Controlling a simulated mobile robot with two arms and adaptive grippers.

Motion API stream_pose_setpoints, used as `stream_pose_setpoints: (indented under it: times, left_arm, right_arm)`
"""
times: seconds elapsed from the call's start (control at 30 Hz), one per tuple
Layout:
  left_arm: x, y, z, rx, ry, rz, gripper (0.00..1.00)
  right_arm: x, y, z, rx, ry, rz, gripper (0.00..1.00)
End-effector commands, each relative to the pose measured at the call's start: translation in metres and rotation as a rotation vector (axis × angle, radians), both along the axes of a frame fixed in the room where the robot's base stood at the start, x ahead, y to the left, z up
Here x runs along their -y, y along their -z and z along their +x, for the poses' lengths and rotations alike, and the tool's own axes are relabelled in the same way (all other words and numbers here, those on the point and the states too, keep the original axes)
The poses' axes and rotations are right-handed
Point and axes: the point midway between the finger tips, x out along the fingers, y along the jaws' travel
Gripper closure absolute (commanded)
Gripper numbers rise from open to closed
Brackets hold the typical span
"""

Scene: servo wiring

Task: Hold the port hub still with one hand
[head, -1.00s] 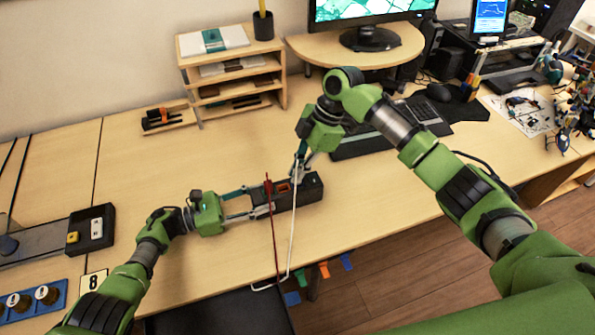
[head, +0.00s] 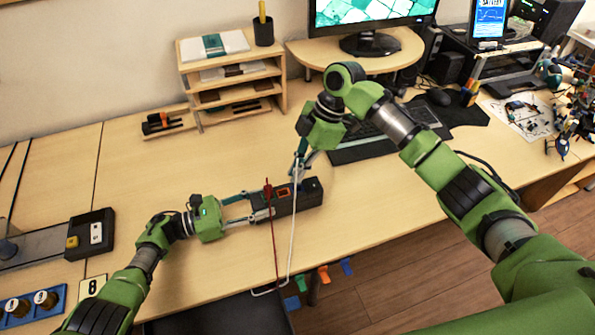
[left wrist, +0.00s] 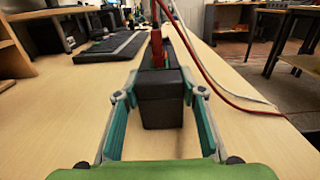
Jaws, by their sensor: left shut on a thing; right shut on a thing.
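The port hub (head: 308,193) is a dark, long box lying on the wooden desk. It also shows end-on in the left wrist view (left wrist: 161,103). My left gripper (head: 262,206) is shut on its left end, one finger on each side; its fingers also show in the left wrist view (left wrist: 160,98). A red plug and cable (head: 269,190) stand at the hub's left part. An orange-rimmed port (head: 283,191) shows on top. My right gripper (head: 299,168) is above the hub, shut on a white cable (head: 294,228). The cable's tip is hidden by the gripper.
Both cables hang over the desk's front edge. A keyboard (head: 352,152) lies behind the hub, and a wooden shelf (head: 236,95) stands at the back. A dark box with switches (head: 90,234) is at the left. Bare desk lies left behind the hub.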

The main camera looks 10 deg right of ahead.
Motion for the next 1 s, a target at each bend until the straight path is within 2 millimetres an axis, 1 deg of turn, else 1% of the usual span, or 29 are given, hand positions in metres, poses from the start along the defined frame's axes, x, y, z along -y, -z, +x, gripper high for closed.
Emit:
stream_pose_setpoints:
  times: [0.53, 0.67, 0.87, 0.9, 0.93, 1.0]
  left_arm:
    - [0.000, 0.001, -0.001, -0.001, 0.001, 0.001, 0.88]
    - [0.000, 0.001, -0.001, -0.001, 0.001, 0.001, 0.88]
    - [0.000, 0.001, -0.001, -0.001, 0.001, 0.001, 0.88]
    - [0.000, 0.001, -0.001, -0.001, 0.001, 0.001, 0.53]
    - [0.000, 0.001, -0.001, -0.001, 0.001, 0.001, 0.45]
    - [0.000, 0.001, -0.001, -0.001, 0.001, 0.001, 0.43]
  right_arm:
    - [0.000, -0.028, 0.000, 0.001, -0.001, 0.001, 1.00]
    - [0.000, -0.032, 0.000, 0.000, 0.000, 0.001, 1.00]
    - [0.000, -0.032, 0.000, 0.000, 0.000, 0.001, 1.00]
    - [0.000, -0.032, 0.000, 0.000, 0.000, 0.001, 1.00]
    - [0.000, -0.032, 0.000, 0.000, 0.000, 0.001, 1.00]
    - [0.000, -0.032, 0.000, 0.000, 0.000, 0.001, 1.00]
